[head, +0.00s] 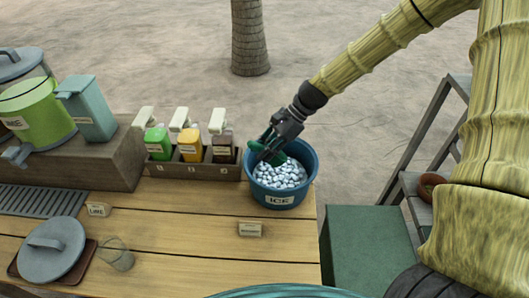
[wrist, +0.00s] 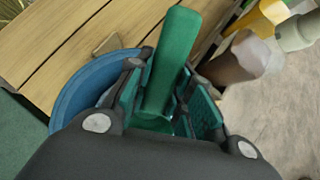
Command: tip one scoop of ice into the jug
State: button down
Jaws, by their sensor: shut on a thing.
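My gripper (head: 272,148) is low over the left part of the blue ice tub (head: 309,172), shut on the green scoop (wrist: 172,62). The scoop's handle stands up between the fingers in the wrist view; its bowl is mostly hidden there. In the head view only a bit of green shows at the fingers, against the white ice (head: 281,175). I cannot tell whether the scoop holds ice. A tall teal jug-like vessel (head: 90,112) stands on the raised block at the left. A clear vessel (head: 117,257) stands on the table's front left; which is the jug is unclear.
A rack (head: 194,171) of green, orange and brown bottles stands just left of the tub. A green dispenser (head: 38,110), a grey lid (head: 52,250) and small label blocks (head: 249,229) are also about. The table's middle front is mostly clear.

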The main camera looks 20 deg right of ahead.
aim_at(281, 154)
jog(key=shift+f+b, duration=4.55)
jog(key=shift+f, duration=0.5)
jog(key=d, duration=0.2)
jog(key=d+r+p, duration=0.1)
jog(key=d+r, duration=0.1)
jog(key=d, duration=0.1)
jog(key=shift+d+p, duration=0.3)
jog(key=shift+d, duration=0.05)
notch_tip(281, 154, up, 9)
jog(key=p, duration=0.9)
jog(key=shift+s+r, duration=0.1)
jog(key=shift+r, duration=0.1)
jog(key=a+r+h+p, duration=0.1)
jog(key=r+h+p, duration=0.1)
jog(key=p, duration=0.3)
jog(key=shift+a+h, duration=0.4)
jog(key=shift+h, duration=0.1)
jog(key=shift+a+r+h+p, duration=0.65)
jog(key=shift+h+p, duration=0.4)
jog(key=shift+p, duration=0.3)
jog(key=shift+a+r+h+p, duration=0.4)
jog(key=shift+r+h+p, duration=0.35)
jog(key=shift+h+p, duration=0.45)
jog(key=shift+d+f, duration=0.1)
